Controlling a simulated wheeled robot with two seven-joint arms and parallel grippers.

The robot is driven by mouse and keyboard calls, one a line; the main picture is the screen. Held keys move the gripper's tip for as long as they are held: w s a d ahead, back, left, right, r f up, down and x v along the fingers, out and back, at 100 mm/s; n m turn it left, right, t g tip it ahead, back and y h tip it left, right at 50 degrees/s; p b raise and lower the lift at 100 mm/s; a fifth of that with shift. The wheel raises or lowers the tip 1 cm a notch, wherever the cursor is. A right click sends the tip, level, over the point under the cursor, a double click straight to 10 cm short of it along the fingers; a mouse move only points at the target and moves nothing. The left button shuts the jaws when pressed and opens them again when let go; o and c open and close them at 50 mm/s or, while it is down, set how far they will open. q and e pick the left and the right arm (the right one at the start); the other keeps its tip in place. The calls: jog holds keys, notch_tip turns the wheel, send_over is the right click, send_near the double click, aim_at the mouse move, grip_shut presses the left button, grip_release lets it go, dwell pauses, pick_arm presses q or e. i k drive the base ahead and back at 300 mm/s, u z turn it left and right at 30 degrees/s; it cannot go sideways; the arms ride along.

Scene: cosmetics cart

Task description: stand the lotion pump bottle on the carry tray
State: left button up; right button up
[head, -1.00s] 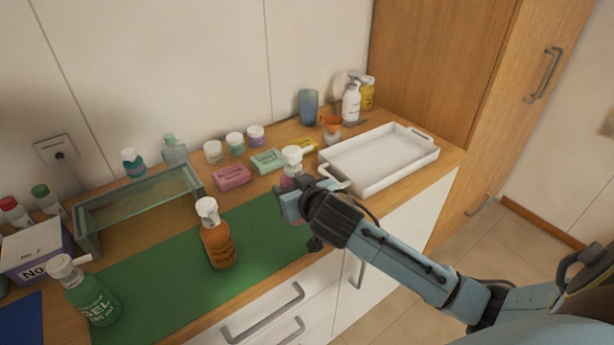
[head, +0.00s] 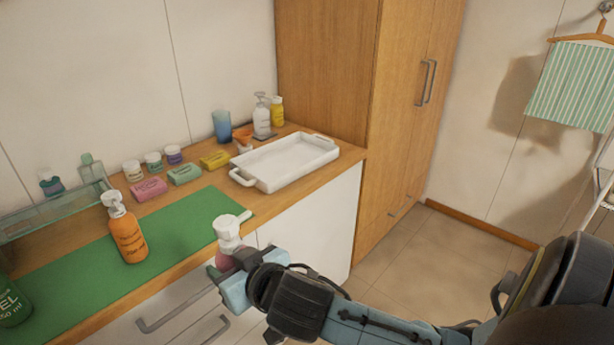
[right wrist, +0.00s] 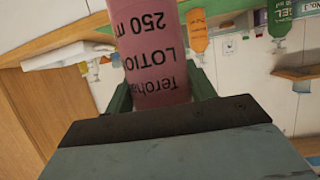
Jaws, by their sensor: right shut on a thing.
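The lotion pump bottle (head: 229,243) is pink with a white pump head. Its label reads "LOTION 250" in the right wrist view (right wrist: 158,50). My right gripper (head: 230,272) is shut around its body and holds it in front of the counter's front edge, roughly upright. The gripper hides its lower part in the head view. The carry tray (head: 246,181) is white, shallow and empty, on the counter at the right end, up and to the right of the bottle. My left gripper is out of view.
Soap bars (head: 184,174), small jars and a blue cup (head: 222,126) line the back. White and yellow bottles (head: 262,117) stand behind the tray. A tall wooden cabinet (head: 325,75) borders it.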

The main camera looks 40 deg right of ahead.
aim_at(275, 174)
jog(key=u, duration=0.05)
jog(key=k, duration=0.5)
jog(key=z, duration=1.15)
jog(key=i, duration=1.4)
jog(key=u, duration=0.55)
